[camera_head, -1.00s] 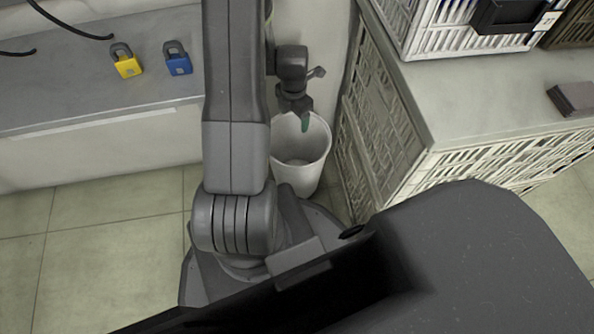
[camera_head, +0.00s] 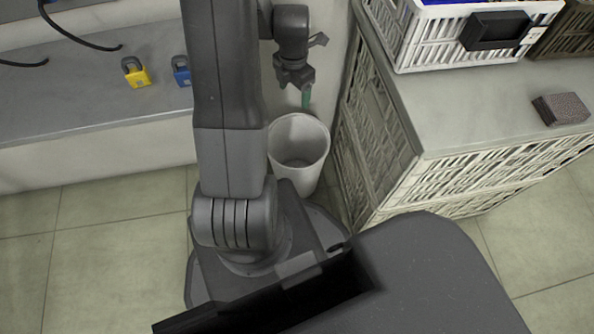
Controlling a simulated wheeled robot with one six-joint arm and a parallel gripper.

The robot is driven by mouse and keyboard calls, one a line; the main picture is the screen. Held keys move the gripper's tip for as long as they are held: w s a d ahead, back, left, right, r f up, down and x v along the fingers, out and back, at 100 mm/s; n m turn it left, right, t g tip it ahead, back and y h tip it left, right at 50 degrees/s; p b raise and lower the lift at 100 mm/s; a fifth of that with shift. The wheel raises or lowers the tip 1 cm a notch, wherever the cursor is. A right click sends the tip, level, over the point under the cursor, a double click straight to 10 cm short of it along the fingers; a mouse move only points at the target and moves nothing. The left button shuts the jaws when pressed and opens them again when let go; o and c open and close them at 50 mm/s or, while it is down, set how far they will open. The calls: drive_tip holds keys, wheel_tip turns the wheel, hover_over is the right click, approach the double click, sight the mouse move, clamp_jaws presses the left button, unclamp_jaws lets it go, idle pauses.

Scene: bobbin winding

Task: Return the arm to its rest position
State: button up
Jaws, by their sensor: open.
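My gripper (camera_head: 305,92) is at the end of my grey arm (camera_head: 226,90), which reaches up the middle of the view. It is open and points down just above the far rim of a white bin (camera_head: 298,165). A small green piece shows at its fingertips; I cannot tell whether it is part of the gripper or a separate thing.
A grey bench (camera_head: 70,100) at left holds a yellow padlock (camera_head: 136,76) and a blue padlock (camera_head: 181,75), partly hidden by my arm. Right of the bin is a slatted crate stand (camera_head: 375,130) with a white crate (camera_head: 420,40) and a dark block (camera_head: 561,108) on top.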

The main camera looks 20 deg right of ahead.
wheel_tip(320, 180, down, 14)
drive_tip(key=b, duration=0.5)
drive_tip(key=shift+r+p, duration=1.55)
drive_tip(key=shift+r, duration=0.45)
drive_tip(key=shift+f, duration=0.1)
